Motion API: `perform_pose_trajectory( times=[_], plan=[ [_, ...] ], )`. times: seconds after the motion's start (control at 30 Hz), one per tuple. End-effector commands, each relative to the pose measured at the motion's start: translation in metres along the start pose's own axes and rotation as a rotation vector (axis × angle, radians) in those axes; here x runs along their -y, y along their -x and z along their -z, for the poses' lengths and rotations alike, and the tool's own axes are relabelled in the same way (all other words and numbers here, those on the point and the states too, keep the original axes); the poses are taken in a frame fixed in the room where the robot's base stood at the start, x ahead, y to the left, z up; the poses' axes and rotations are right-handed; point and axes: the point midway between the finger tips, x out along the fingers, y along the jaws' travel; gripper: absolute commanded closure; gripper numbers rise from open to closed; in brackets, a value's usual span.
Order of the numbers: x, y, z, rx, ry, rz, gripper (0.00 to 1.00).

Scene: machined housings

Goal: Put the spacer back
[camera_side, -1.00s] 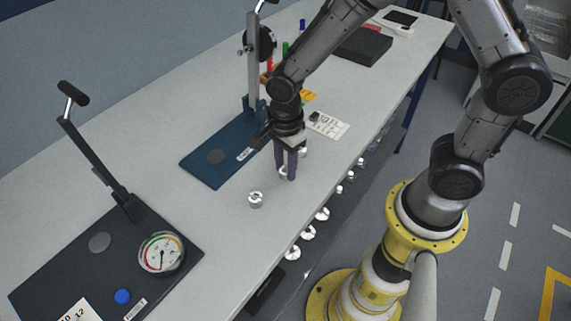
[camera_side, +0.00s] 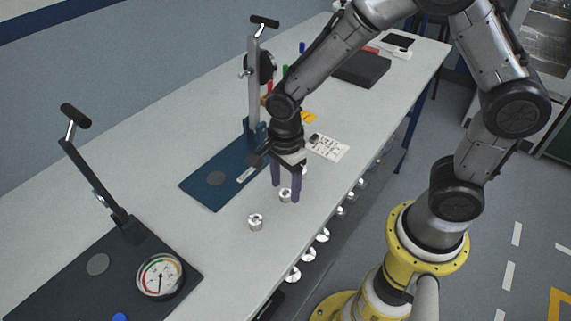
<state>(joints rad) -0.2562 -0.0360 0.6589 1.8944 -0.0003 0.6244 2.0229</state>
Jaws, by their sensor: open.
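My gripper (camera_side: 285,193) points down over the bench, to the right of the blue base plate. Its two purple fingers are open. A small silver machined part (camera_side: 285,195) stands on the bench between or just behind the fingers; contact cannot be told. Another silver part (camera_side: 255,222) stands on the bench to the left and nearer the camera. Which of these small silver parts is the spacer cannot be told. Part of a further silver piece shows behind the right finger.
A blue-based stand (camera_side: 216,180) is behind and left of my gripper. A black base plate (camera_side: 62,262) with a lever and a dial gauge (camera_side: 160,276) lies at front left. Several silver parts line the bench's front side. A white printed card (camera_side: 328,147) lies behind my gripper.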

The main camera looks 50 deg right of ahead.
Motion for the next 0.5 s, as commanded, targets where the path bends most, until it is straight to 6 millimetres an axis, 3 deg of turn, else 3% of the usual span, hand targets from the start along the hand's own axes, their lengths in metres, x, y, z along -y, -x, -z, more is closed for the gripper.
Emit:
perform_pose_trajectory(
  times=[0.3, 0.5],
  plan=[
    [0.001, 0.066, 0.0, 0.003, 0.0, 0.006, 0.35],
    [0.0, 0.096, 0.0, 0.001, 0.0, 0.003, 0.35]
  ],
)
